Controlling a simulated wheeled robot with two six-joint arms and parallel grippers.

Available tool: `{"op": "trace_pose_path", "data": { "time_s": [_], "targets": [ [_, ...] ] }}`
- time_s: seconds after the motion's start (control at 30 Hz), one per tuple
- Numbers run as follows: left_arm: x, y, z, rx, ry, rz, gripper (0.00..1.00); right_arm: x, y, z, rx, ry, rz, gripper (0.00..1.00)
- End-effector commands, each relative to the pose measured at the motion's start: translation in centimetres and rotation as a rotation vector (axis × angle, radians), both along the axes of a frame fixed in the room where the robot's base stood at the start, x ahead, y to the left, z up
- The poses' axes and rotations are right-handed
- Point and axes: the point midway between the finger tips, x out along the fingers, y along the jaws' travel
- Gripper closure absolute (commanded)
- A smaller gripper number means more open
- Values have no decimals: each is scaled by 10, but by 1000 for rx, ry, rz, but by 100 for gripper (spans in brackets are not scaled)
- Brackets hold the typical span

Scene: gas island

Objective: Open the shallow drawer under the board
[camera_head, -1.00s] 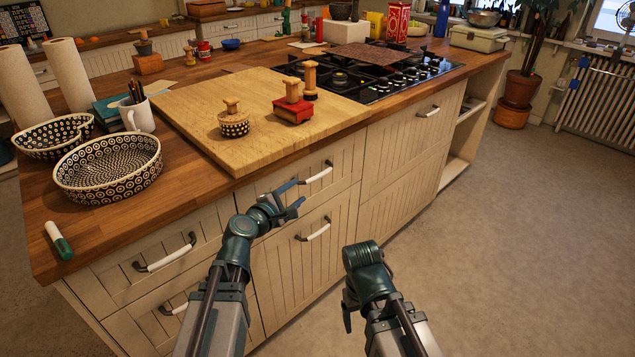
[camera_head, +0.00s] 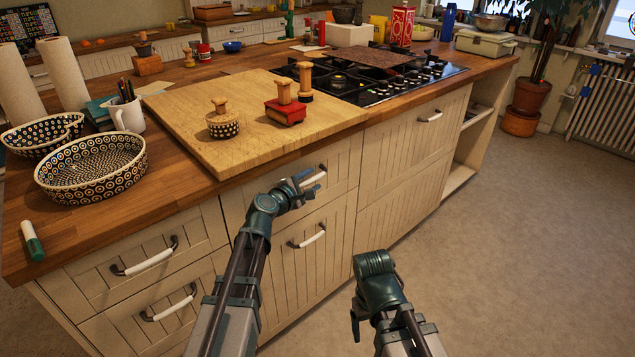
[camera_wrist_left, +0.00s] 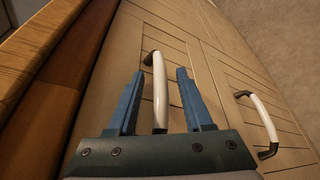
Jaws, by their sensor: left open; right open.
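The shallow drawer (camera_head: 338,172) sits under the wooden board (camera_head: 200,140) in the island's front and looks closed. Its white handle with dark ends (camera_head: 313,177) is partly hidden by my left gripper (camera_head: 313,181) in the head view. In the left wrist view the handle (camera_wrist_left: 159,88) lies between the two blue fingers of my left gripper (camera_wrist_left: 159,95), which is open with a gap on each side. My right gripper (camera_head: 355,328) hangs lower, in front of the island, and is open and empty; its fingers are mostly hidden.
A deeper drawer with a white handle (camera_head: 307,237) is directly below. More handled drawers (camera_head: 150,257) are to the left. The gas hob (camera_head: 390,78) and a patterned oval dish (camera_head: 92,168) stand on the worktop. The floor (camera_head: 520,240) at right is clear.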

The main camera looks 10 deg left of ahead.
Motion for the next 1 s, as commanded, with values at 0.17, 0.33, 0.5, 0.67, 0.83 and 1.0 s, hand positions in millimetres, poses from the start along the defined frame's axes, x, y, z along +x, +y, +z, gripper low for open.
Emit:
{"op": "trace_pose_path", "data": {
  "time_s": [0.17, 0.33, 0.5, 0.67, 0.83, 1.0],
  "targets": [
    [3, 0, -1, 0, 0, 1, 49, 0, 0, -1, 0, 0, 0, 21],
    [2, 0, -1, 0, 0, 1, 58, 0, 0, -1, 0, 0, 0, 21],
    [2, 0, -1, 0, 0, 1, 89, 0, 0, -1, 0, 0, 0, 21],
    [2, 0, -1, 1, 0, 1, 100, 0, 0, -1, 0, 0, 0, 21],
    [2, 0, -1, 1, 0, 1, 100, 0, 0, -1, 0, 0, 0, 21],
    [2, 0, -1, 1, 0, 1, 100, 0, 0, -1, 0, 0, 0, 21]
  ]
}}
